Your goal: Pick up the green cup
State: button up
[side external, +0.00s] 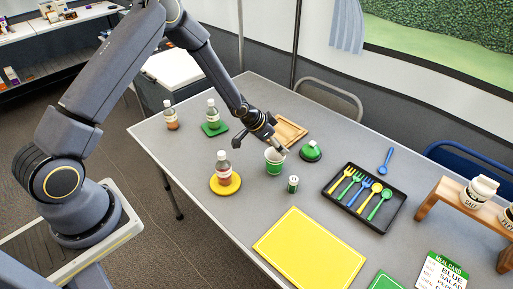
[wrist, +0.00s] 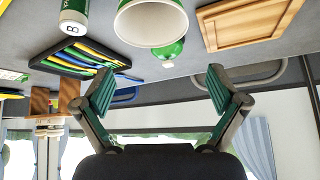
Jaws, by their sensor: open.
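The green cup (side external: 273,164), with a pale rim and inside, stands on the grey table near the middle. In the wrist view its wide pale mouth (wrist: 150,24) shows at the top, cut off by the frame edge. My gripper (side external: 279,146) is just above the cup's rim in the side view. In the wrist view my gripper (wrist: 160,90) has its two fingers wide apart with nothing between them. The cup lies beyond the fingertips, roughly centred between them sideways. Whether a finger touches the rim I cannot tell.
A green domed lid (side external: 311,152) and a small green-and-white can (side external: 293,184) stand close to the cup. A wooden board (side external: 292,131) lies behind. A bottle on a yellow disc (side external: 227,188) is to the left. A black cutlery tray (side external: 387,219) is to the right.

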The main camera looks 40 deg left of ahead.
aim_at(278, 157)
jog(key=shift+g, duration=0.4)
jog(key=f, duration=0.1)
jog(key=s+f, duration=0.1)
jog(key=f, duration=0.1)
jog(key=shift+s+f, duration=0.35)
jog(key=shift+f, duration=0.05)
jog(key=shift+x, duration=2.35)
jog(key=shift+a, duration=0.1)
jog(key=c, duration=0.7)
